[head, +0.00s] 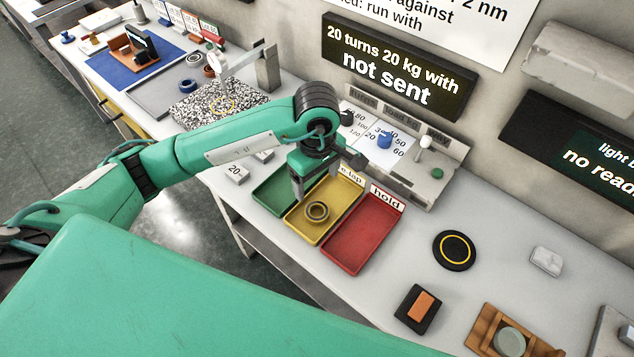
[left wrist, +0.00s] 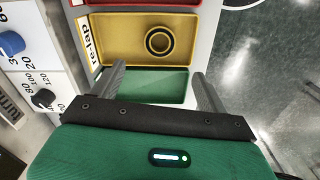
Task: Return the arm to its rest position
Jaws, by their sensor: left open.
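My left arm (head: 232,138) reaches in from the left in the head view, out over the bench. Its gripper (head: 318,190) points down above the green and yellow trays. In the left wrist view the two fingers of the gripper (left wrist: 160,82) stand wide apart with nothing between them. A dark ring (head: 317,211) lies in the yellow tray (head: 338,191), apart from the fingers; it also shows in the left wrist view (left wrist: 159,42). The green tray (head: 265,196) looks empty. My right gripper is in neither view.
A red tray (head: 362,236) stands beside the yellow one. Behind them is a control panel (head: 432,180) with knobs. A speckled plate (head: 205,108) and blue mat (head: 128,65) lie to the left. A black disc (head: 454,250) lies to the right. The aisle floor (head: 45,130) is clear.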

